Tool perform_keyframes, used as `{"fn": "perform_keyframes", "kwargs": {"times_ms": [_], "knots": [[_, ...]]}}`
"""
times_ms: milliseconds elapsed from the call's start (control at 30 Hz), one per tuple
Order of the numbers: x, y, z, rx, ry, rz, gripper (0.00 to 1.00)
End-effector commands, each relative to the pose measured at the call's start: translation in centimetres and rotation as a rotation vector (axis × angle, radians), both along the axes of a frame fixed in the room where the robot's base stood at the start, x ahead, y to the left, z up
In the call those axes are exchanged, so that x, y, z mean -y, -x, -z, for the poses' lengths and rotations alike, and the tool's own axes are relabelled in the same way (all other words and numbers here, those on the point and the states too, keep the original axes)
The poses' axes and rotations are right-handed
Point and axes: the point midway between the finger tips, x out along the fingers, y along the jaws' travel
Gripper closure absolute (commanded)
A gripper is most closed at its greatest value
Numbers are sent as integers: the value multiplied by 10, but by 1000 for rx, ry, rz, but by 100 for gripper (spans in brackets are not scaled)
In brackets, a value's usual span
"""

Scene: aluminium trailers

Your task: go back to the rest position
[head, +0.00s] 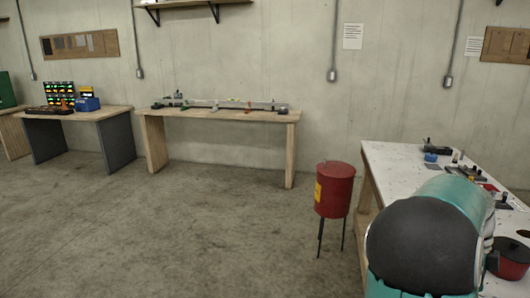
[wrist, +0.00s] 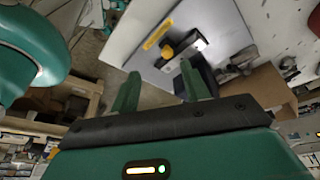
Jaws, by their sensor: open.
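My gripper (wrist: 160,68) shows in the wrist view, with two green fingers spread apart. Nothing is visible between the fingers. Behind them lie a pale grey panel (wrist: 140,42), a yellow-and-black item (wrist: 168,50) and a brown box-like shape (wrist: 262,90); the view is tilted. In the head view a teal and black part of my arm fills the lower right and the gripper itself is not visible.
A white-topped workbench (head: 392,162) with small tools stands at the right, with a red pot (head: 511,262) on it. A red bin on legs (head: 334,190) stands beside it. Wooden benches (head: 222,115) line the back wall. The floor (head: 170,235) at left and centre is clear.

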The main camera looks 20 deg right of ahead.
Motion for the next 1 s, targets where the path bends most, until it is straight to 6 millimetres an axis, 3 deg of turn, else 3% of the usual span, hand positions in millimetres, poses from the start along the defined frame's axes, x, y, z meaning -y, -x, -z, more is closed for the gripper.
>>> {"fn": "perform_keyframes", "kwargs": {"times_ms": [300,500,667,800,1000], "knots": [[-132,-61,-15,221,-177,-772,54],[-228,-75,-36,307,-180,-1313,54],[-302,-69,-51,324,-118,-1750,54],[-361,-51,-60,290,-15,-2123,54],[-418,-23,-60,172,152,-2536,54]]}}
